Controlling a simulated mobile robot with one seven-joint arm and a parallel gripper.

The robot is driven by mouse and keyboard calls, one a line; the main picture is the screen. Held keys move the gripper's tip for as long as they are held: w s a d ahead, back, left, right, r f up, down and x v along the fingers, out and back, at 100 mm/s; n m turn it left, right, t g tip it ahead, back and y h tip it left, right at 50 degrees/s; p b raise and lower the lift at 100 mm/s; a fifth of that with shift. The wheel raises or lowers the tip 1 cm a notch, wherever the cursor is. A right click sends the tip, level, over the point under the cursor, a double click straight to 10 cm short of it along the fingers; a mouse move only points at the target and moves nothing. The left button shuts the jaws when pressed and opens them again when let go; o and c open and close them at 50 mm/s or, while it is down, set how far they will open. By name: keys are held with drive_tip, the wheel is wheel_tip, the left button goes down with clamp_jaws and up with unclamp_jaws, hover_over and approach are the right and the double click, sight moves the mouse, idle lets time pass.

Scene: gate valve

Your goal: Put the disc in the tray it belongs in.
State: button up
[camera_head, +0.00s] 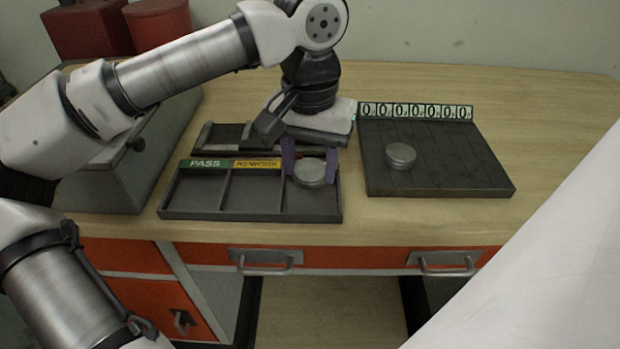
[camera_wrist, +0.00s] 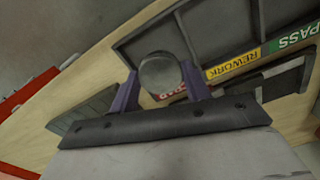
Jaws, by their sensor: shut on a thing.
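A grey metal disc (camera_head: 310,173) is between the two purple fingers of my gripper (camera_head: 310,163), which is shut on it. In the head view it is over the right compartment of the dark three-part tray (camera_head: 251,216); I cannot tell whether it touches the floor. The tray's labels are a green PASS (camera_head: 208,163), a yellow REWORK (camera_head: 257,164) and a red one on the right. The wrist view shows the held disc (camera_wrist: 161,75) between the fingers, with the red label (camera_wrist: 172,93) partly hidden behind. The left and middle compartments look empty.
A second grey disc (camera_head: 400,156) sits on a dark grooved board (camera_head: 440,180) to the right, with a row of digit plates (camera_head: 416,111) behind it. Another dark tray (camera_head: 228,137) is behind the labelled one. A grey box (camera_head: 110,180) stands left. Red bins (camera_head: 158,22) are at back left.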

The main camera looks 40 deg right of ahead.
sight(310, 169)
drive_tip(key=shift+f, duration=2)
drive_tip(key=shift+f, duration=0.1)
drive_tip(key=shift+f, duration=0.15)
drive_tip(key=o, duration=1)
drive_tip(key=shift+o, duration=0.2)
wheel_tip(310, 169, up, 13)
drive_tip(key=shift+f, duration=0.2)
